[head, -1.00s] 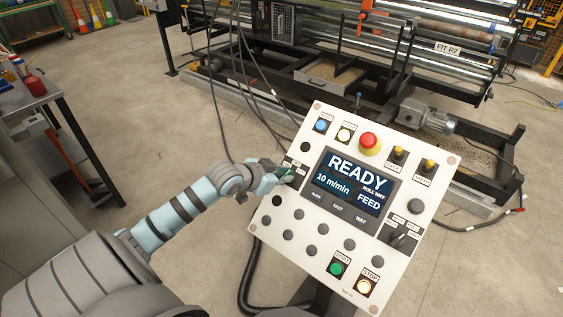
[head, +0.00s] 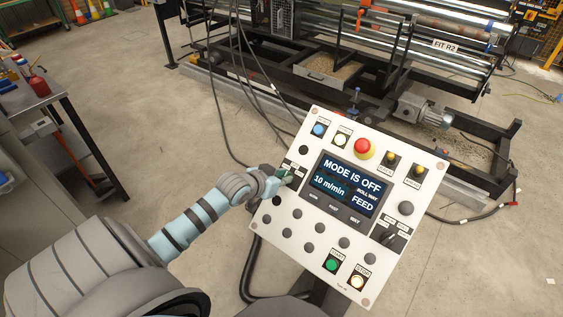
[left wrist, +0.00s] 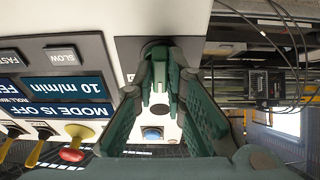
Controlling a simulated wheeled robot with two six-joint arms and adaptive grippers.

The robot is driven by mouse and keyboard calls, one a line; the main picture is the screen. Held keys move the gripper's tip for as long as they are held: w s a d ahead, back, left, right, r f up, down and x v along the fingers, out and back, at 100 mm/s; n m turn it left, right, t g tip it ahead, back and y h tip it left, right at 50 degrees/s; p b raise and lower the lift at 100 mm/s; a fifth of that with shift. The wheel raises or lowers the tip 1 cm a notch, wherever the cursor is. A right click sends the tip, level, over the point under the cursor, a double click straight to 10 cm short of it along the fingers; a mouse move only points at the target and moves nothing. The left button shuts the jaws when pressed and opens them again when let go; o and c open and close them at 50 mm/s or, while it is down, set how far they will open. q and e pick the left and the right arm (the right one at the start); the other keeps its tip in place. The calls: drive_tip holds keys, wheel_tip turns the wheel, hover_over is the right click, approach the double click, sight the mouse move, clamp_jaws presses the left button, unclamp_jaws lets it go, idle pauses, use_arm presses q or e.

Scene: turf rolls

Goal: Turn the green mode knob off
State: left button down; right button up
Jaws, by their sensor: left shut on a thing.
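The white control panel (head: 264,215) stands tilted in front of me. My left gripper (head: 285,177) is at its left edge beside the screen, shut on the green mode knob. In the left wrist view the gripper's two green fingers (left wrist: 160,62) close around the knob (left wrist: 158,78), which is mostly hidden between them. The knob's exact angle and its label are hard to make out. The panel screen (head: 348,186) reads "MODE IS OFF", "10 m/min" and "FEED". My right gripper is not in view.
A red emergency stop (head: 364,147), a blue button (head: 319,130), yellow-topped switches, a green start button (head: 331,264) and a lit stop button (head: 357,282) share the panel. A roller machine (head: 330,65) stands behind. A workbench (head: 40,98) is at left.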

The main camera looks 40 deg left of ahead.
use_arm(q)
drive_tip(key=c, duration=1.8)
unclamp_jaws()
drive_tip(key=shift+c, duration=0.2)
drive_tip(key=shift+o, duration=1)
drive_tip(key=shift+w, duration=0.15)
drive_tip(key=v, duration=1.2)
drive_tip(key=shift+f, duration=0.1)
